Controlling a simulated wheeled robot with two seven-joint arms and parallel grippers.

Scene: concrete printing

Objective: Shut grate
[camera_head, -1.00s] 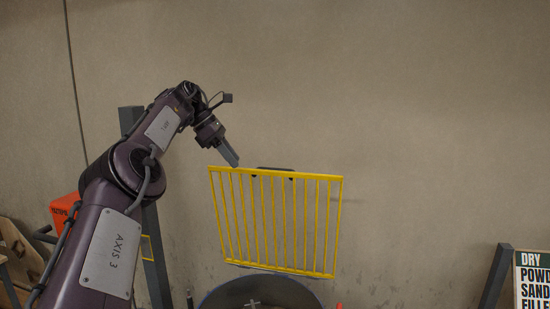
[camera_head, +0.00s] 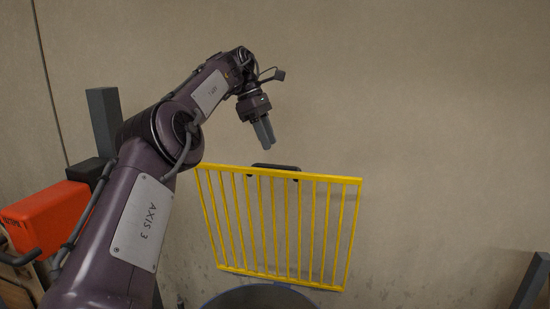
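The yellow barred grate (camera_head: 282,281) stands raised, almost upright, above the rim of a grey-blue round vessel (camera_head: 262,297) at the bottom of the view. A dark handle (camera_head: 276,168) shows at the grate's top edge, partly behind the top bar. My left gripper (camera_head: 267,146) points down above the grate's top bar, a little left of the handle, and appears apart from it. Its fingers look close together with nothing seen between them. My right gripper is not in view.
An orange box (camera_head: 42,215) and a dark post (camera_head: 104,125) stand at the left beside my arm. Another dark post (camera_head: 533,282) is at the lower right. A plain wall is behind, and the space right of the grate is clear.

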